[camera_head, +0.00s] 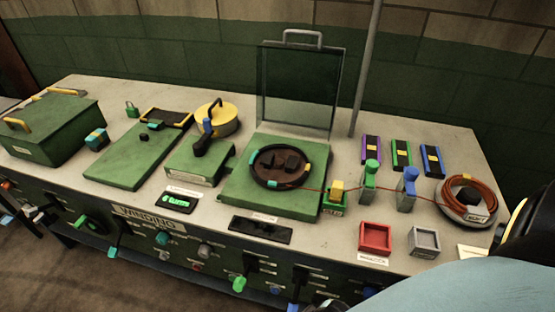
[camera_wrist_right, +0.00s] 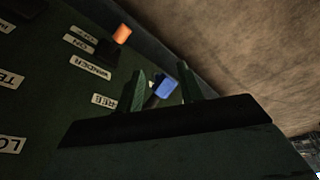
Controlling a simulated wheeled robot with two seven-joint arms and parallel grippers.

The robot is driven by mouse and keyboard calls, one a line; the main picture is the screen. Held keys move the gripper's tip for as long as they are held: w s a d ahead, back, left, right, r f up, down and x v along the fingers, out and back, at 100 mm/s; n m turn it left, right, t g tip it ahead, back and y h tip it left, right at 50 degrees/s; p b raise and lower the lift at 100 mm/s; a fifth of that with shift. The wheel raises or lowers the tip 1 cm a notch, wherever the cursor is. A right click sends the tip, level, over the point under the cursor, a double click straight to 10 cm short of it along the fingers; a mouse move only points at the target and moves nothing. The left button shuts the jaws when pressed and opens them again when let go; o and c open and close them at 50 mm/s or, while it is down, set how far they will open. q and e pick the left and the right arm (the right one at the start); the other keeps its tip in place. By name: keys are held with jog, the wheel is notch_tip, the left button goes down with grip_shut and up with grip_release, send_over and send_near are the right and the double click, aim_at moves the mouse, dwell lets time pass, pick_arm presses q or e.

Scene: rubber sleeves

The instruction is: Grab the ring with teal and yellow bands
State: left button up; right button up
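The ring with teal and yellow bands (camera_head: 259,178) is a dark ring lying flat on the green square plate (camera_head: 235,191) in the middle of the bench. Dark blocks sit inside it, and a thin orange-red wire leads from it to the right. My right gripper (camera_wrist_right: 161,75) is open in the right wrist view. Its fingers stand either side of a blue handle (camera_wrist_right: 166,88) on the green front panel; I cannot tell if they touch it. The gripper is well away from the ring. My left gripper is not in view.
A clear upright cover (camera_head: 297,90) stands behind the plate. Green and blue posts (camera_head: 369,180) and a wire coil (camera_head: 468,193) stand to the right. A red tray (camera_head: 375,238) and grey tray (camera_head: 424,242) lie at the front. Panel levers project below the bench edge.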

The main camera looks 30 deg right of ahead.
aim_at(261, 179)
jog(key=w+r+t+p, duration=0.1)
jog(key=w+r, duration=0.3)
jog(key=r, duration=0.8)
jog(key=w+r+t+p, duration=0.1)
jog(key=w+r+t, duration=0.15)
jog(key=r, duration=1.05)
jog(key=w+d+r+t, duration=0.6)
jog(key=w+r, duration=0.3)
jog(key=w, duration=0.3)
jog(key=shift+m+t+y, duration=0.35)
jog(key=shift+m+y, duration=0.05)
jog(key=shift+m, duration=0.1)
jog(key=x, duration=0.7)
jog(key=shift+w+d, duration=0.15)
jog(key=shift+w, duration=0.2)
jog(key=shift+f+x, duration=0.2)
jog(key=shift+x, duration=1.25)
jog(key=shift+f+x, duration=0.25)
jog(key=shift+x, duration=1.2)
jog(key=shift+s, duration=0.15)
grip_shut()
jog(key=shift+s, duration=0.1)
